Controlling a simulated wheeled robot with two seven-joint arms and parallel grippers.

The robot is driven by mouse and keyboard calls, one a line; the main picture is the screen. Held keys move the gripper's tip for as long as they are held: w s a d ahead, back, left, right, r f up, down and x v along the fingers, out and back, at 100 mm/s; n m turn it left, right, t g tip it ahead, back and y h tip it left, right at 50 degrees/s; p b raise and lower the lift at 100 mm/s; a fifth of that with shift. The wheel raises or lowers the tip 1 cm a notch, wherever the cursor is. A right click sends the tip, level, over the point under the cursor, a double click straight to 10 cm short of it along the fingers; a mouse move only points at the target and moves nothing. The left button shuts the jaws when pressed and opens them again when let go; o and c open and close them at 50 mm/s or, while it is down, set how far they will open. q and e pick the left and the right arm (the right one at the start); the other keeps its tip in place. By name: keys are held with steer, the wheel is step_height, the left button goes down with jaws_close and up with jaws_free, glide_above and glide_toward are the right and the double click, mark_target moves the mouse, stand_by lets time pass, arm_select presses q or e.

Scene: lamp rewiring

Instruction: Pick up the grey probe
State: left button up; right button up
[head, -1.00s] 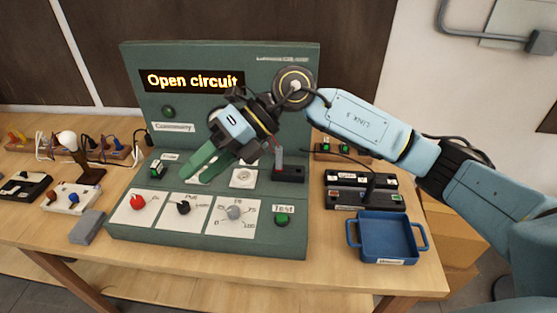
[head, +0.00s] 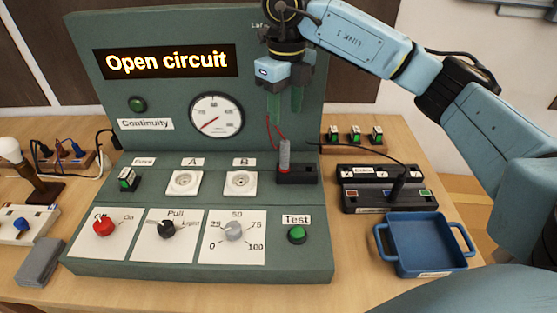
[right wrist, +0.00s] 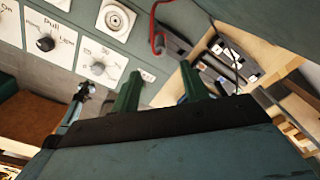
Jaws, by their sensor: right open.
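The grey probe (head: 284,156) stands upright in a black holder (head: 313,174) at the right end of the green test panel (head: 185,265), with a red wire rising from its top. My right gripper (head: 285,110) is above the probe, its green fingers pointing down, open and empty, apart from the probe. In the right wrist view, the open fingers (right wrist: 160,90) have nothing between them. My left gripper is out of view.
The panel's display (head: 167,62) reads "Open circuit". A black two-slot box (head: 375,205) and a blue tray (head: 424,262) stand at the right. A lamp (head: 12,155) and a grey block (head: 39,262) are at the left. The panel's upright back is close to my gripper.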

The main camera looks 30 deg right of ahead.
mark_target(286, 142)
step_height(286, 142, down, 7)
steer(key=shift+s+r, duration=0.1)
steer(key=shift+s, duration=0.05)
steer(key=shift+f+p, duration=0.35)
steer(key=shift+f, duration=2.8)
steer(key=shift+c, duration=0.4)
jaws_close()
